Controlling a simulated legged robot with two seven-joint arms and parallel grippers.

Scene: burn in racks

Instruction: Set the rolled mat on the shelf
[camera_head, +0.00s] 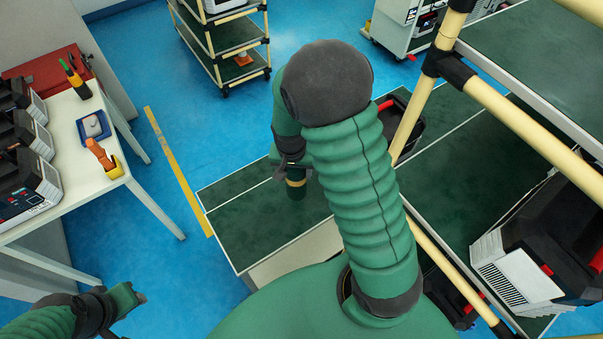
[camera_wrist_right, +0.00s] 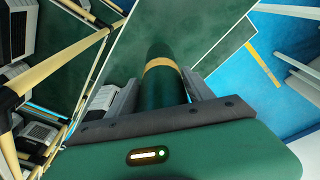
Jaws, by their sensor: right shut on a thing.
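The rolled mat (camera_head: 296,191) is a dark green cylinder with a tan band. My right gripper (camera_head: 293,167) is shut on it and holds it over the low green-topped shelf (camera_head: 240,220). In the right wrist view the mat (camera_wrist_right: 162,93) sits between both fingers and points away toward the green surface. I cannot tell whether its far end touches the surface. My right arm hides part of the shelf in the head view. My left gripper (camera_head: 134,297) is low at the left, away from the mat; its finger opening is unclear.
A cream-pipe rack (camera_head: 490,105) with green shelves and dark cases (camera_head: 560,235) stands at the right. A white table (camera_head: 85,150) with devices and tools is at the left. A rolling rack (camera_head: 225,40) stands at the back. The shelf's left end is bare.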

